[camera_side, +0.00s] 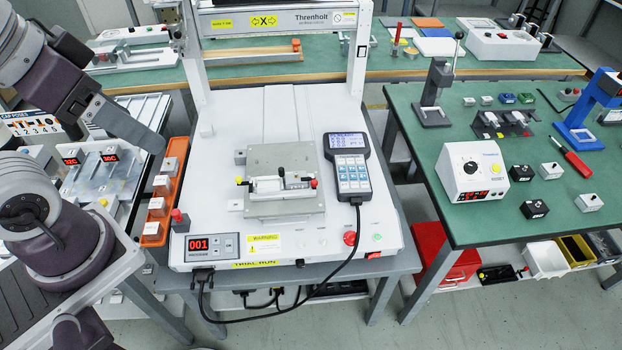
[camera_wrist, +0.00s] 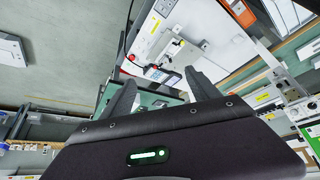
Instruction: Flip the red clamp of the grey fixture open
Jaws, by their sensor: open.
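The grey fixture (camera_side: 256,165) is a square plate block on the white bed of the gantry machine, near the middle of the side view. A light clamp assembly lies across it. A small red part (camera_side: 314,183) is at its right end, a black knob (camera_side: 281,172) near its middle and a yellow one (camera_side: 238,180) at the left. The red part appears low, close to the plate. My gripper (camera_side: 138,126) is at upper left, well apart from the fixture. In the wrist view my gripper (camera_wrist: 164,93) is open with nothing between its fingers.
A handheld pendant (camera_side: 349,165) lies right of the fixture, its black cable running forward. An orange tray (camera_side: 165,190) stands left of it. The gantry frame (camera_side: 356,70) rises behind. A red button (camera_side: 350,238) is at front right. A green bench (camera_side: 430,165) stands at right.

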